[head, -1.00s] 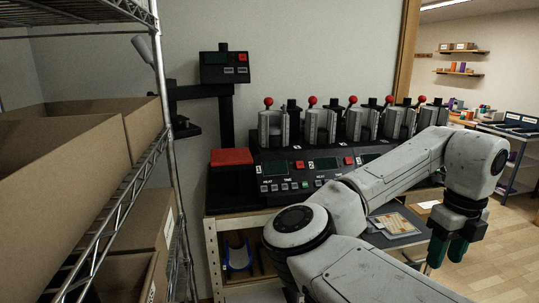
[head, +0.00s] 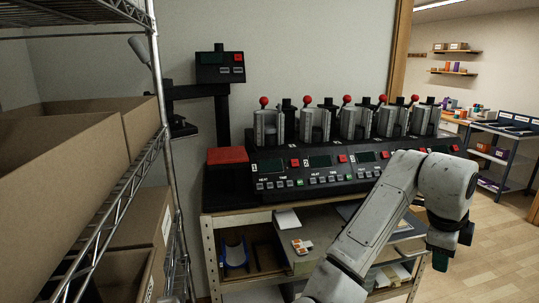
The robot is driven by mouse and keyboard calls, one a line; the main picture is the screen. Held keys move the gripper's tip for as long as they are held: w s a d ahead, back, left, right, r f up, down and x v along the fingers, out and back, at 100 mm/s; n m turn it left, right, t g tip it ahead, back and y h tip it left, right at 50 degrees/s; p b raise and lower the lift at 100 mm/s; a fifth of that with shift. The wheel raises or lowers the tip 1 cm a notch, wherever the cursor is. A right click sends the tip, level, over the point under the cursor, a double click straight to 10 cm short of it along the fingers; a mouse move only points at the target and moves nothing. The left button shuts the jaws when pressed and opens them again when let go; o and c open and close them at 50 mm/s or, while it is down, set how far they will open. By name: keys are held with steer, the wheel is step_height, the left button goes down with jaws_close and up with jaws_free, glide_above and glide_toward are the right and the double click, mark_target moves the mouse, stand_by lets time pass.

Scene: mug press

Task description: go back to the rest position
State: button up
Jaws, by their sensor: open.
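My gripper (head: 440,261) hangs at the right of the head view, pointing down, at the end of my folded arm. Its teal fingertips overlap from this angle, and nothing shows between or below them. It is open, in front of the right end of the bench and apart from it. The mug press (head: 320,172) stands on the bench behind my arm, with several grey clamps topped by red-knobbed levers.
A wire rack (head: 160,150) with cardboard boxes (head: 70,150) fills the left side. The bench (head: 235,217) has a lower shelf holding papers and a blue-edged holder (head: 235,252). Open wooden floor (head: 495,240) lies to the right, with another table (head: 515,130) beyond.

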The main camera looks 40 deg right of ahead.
steer(key=w+a+f+n+t+h, duration=0.1)
steer(key=w+a+f+n, duration=0.2)
steer(key=a+f+n, duration=0.5)
steer(key=w+a+f+n+t+h, duration=0.15)
steer(key=w+f+n, duration=0.3)
steer(key=n, duration=0.75)
steer(key=s+a+f+n+y, duration=0.3)
steer(key=a+f+n, duration=0.4)
steer(key=a, duration=0.3)
steer(key=s+a+f+n+y, duration=0.3)
steer(key=s+a+f+n, duration=0.3)
steer(key=a, duration=0.5)
step_height(320, 180, down, 3)
steer(key=shift+s+a+r+n, duration=0.15)
steer(key=shift+s+a+n, duration=0.1)
steer(key=shift+n, duration=0.25)
steer(key=shift+d+g, duration=0.1)
steer(key=shift+g, duration=0.15)
